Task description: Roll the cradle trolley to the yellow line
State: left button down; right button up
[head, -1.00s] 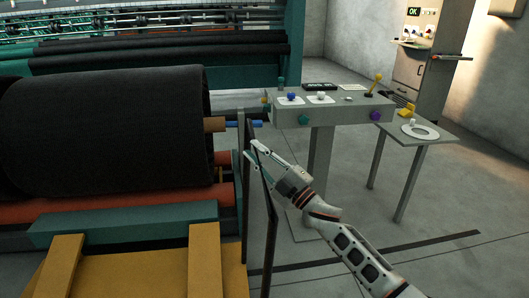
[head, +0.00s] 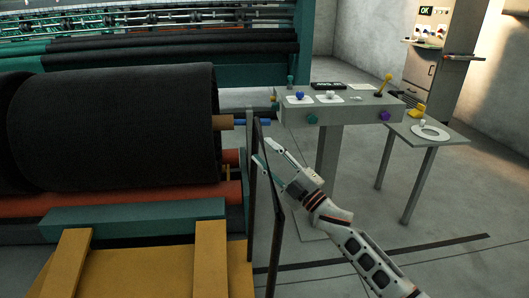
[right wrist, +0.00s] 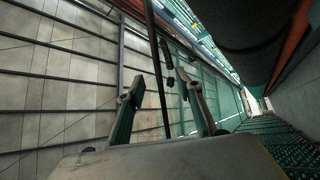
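A low ochre-yellow body (head: 155,272) with two raised bars and a teal beam (head: 130,220) stands at the lower left in the head view; it may be the cradle trolley, but I cannot be sure. A black roll (head: 115,130) lies behind it above orange-red rollers (head: 120,203). A thin dark upright frame (head: 274,215) stands at its right end. My right gripper (head: 267,151) is open beside this frame. In the right wrist view its fingers (right wrist: 158,98) are apart, with a dark bar between or just beyond them. My left gripper and a yellow line are not visible.
A grey control desk (head: 345,108) with coloured knobs stands right of the frame. A small side table (head: 440,145) with a white ring is beside it. A grey cabinet (head: 425,72) stands at the back right. Concrete floor (head: 470,215) is clear at the right.

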jog(key=v, duration=1.1)
